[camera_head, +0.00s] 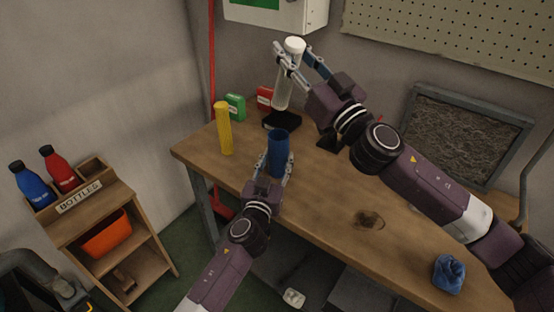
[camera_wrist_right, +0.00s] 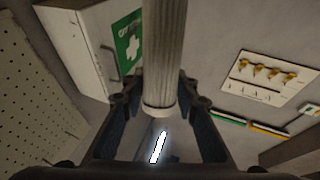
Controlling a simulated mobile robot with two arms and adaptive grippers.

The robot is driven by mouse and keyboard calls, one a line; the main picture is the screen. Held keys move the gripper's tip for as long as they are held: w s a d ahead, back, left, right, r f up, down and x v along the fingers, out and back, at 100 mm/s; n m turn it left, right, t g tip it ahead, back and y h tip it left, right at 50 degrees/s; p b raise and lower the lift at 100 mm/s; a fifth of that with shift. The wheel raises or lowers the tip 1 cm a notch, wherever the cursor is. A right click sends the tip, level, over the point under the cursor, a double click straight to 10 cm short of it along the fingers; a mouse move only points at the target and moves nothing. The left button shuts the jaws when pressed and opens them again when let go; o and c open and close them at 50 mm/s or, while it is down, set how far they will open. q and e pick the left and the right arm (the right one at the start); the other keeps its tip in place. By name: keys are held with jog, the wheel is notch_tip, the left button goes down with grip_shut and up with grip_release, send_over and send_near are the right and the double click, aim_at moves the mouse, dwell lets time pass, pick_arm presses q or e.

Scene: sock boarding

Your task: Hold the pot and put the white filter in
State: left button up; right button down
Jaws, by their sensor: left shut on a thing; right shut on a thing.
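The white filter (camera_head: 284,92) is a long pale cylinder with a white cap, upright with a slight tilt near the back of the workbench. My right gripper (camera_head: 292,54) is shut on it near its cap. In the right wrist view the filter (camera_wrist_right: 163,50) looks pleated and sits between the fingers. Its lower end is close to a black base (camera_head: 282,121); I cannot tell whether they touch. The pot (camera_head: 279,146) is a blue upright cylinder. My left gripper (camera_head: 278,168) is shut around its lower part, in front of the black base. The pot's inside is hidden.
A blue cloth (camera_head: 449,273) lies at the right front. A dark-faced frame (camera_head: 455,135) leans at the back.

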aim_at(289, 93)
jog(key=shift+f, duration=4.7)
jog(key=c, duration=1.4)
grip_release()
jog(key=shift+f, duration=0.1)
jog(key=shift+c, duration=0.2)
jog(key=v, duration=1.2)
pick_arm(q)
jog(key=o, duration=1.3)
jog(key=shift+s, duration=0.1)
